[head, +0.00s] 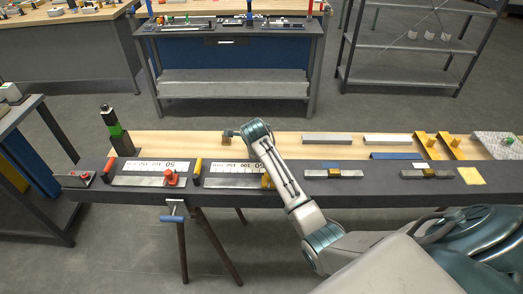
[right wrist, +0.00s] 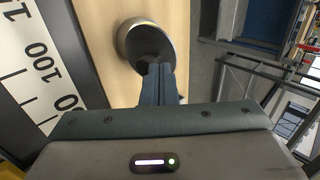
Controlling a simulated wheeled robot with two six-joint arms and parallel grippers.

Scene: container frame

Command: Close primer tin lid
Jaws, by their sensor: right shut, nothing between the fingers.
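A small round metal tin (right wrist: 128,36) is near the top of the right wrist view, on the pale wooden bench top. It has a light metallic rim and side and a dark round face (right wrist: 155,46). I cannot tell whether this face is the lid or the inside. My right gripper (right wrist: 160,70) is shut and empty, with its fingertips at the near edge of the dark face. I cannot tell whether they touch it. In the head view my right arm reaches over the bench and the tin is not clearly distinguishable. My left gripper is not in view.
The long bench has a dark front strip (head: 340,184) with rulers, clamps and small tools. A black and green upright object (head: 115,132) stands at its left end. Metal bars (head: 327,139) and yellow brackets (head: 450,146) lie to the right of my arm.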

